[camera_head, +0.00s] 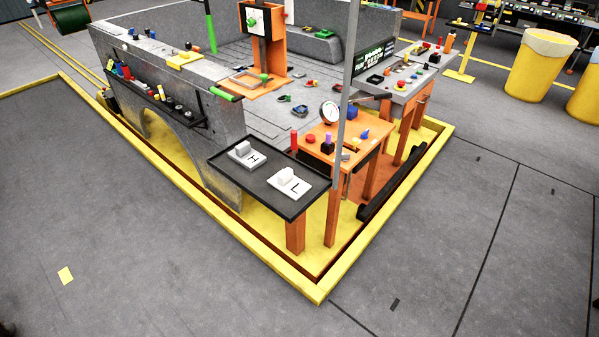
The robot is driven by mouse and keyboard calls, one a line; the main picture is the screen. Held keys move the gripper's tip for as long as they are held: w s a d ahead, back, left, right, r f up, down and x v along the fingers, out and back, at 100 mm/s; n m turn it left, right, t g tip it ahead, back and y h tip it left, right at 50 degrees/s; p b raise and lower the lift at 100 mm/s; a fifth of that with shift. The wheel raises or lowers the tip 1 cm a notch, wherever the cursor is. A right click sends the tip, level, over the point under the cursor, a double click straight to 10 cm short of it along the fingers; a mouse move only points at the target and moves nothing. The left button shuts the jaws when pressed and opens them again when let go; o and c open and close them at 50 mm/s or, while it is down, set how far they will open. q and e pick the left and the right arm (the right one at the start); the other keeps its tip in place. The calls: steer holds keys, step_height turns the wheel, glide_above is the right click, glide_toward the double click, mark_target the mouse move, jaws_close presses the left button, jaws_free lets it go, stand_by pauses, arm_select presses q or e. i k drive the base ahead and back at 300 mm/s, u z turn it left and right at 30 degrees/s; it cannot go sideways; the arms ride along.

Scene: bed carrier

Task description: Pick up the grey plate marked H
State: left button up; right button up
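The grey plate marked H (249,160) lies on a dark tray table (279,203) at the near corner of the work cell. It has a raised block on its top, and the letter H shows at its right. A lighter plate marked L (290,188) lies on the same table, to the right and nearer. It also carries a raised block. The two plates lie apart. Neither my left nor my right gripper is in view.
A yellow kerb (316,287) runs round the cell in front of the tray table. A thin grey post (343,110) rises just right of the table. An orange bench with a gauge (330,112) stands behind.

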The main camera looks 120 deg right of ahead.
mark_target(242, 153)
steer(key=z, duration=4)
